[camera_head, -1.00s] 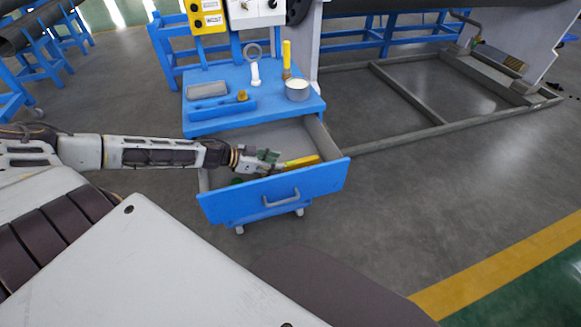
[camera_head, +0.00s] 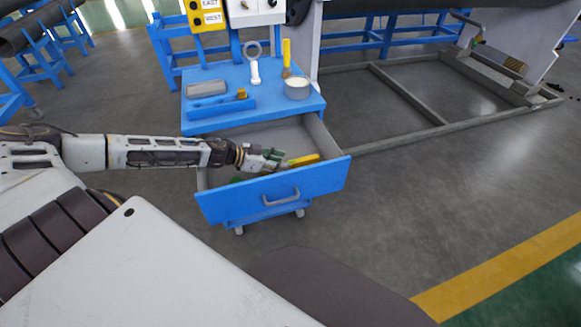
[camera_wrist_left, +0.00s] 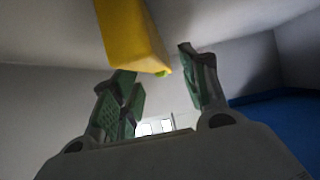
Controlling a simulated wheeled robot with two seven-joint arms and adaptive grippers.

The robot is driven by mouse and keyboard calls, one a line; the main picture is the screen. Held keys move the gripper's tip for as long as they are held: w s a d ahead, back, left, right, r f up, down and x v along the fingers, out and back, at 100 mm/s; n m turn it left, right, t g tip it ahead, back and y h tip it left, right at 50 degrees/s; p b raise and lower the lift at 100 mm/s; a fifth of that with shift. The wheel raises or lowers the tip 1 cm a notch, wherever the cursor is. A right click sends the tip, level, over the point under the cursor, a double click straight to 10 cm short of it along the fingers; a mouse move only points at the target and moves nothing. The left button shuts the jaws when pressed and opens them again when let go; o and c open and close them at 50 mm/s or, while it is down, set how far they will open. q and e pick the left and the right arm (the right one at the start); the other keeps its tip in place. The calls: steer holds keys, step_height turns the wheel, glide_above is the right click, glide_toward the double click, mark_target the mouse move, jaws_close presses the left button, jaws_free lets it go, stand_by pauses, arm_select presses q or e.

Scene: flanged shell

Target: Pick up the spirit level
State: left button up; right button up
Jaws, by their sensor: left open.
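The yellow spirit level (camera_head: 304,160) lies in the open drawer of the blue cart, in the head view. In the left wrist view its yellow body (camera_wrist_left: 131,34) comes down from the top edge, with a small green spot at its near end. My left gripper (camera_head: 281,159) is inside the drawer at the level's left end. In the left wrist view the gripper (camera_wrist_left: 157,72) is open, with the level's end at the gap between its fingers. I cannot tell whether the fingers touch it. My right gripper is not in view.
The drawer's blue front (camera_head: 273,195) and grey side walls surround the gripper. The blue cart top (camera_head: 235,75) behind holds a grey block, a white cup (camera_head: 298,88), a brush and a magnifier-like tool. A green object (camera_head: 237,180) lies in the drawer's left part.

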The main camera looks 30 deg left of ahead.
mark_target(304, 161)
arm_select(q)
steer(key=shift+w+d+f, duration=0.15)
steer(key=shift+w+d, duration=0.35)
steer(key=shift+w, duration=0.05)
steer(key=shift+w+d+f+b, duration=0.3)
steer(key=shift+w, duration=0.05)
steer(key=shift+w+d+f, duration=0.2)
steer(key=shift+w, duration=0.05)
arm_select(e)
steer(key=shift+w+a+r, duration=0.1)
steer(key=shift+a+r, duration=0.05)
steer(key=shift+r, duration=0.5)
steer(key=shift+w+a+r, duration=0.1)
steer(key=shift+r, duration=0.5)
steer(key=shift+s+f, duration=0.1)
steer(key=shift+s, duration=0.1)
arm_select(q)
steer(key=shift+c, duration=0.3)
jaws_close()
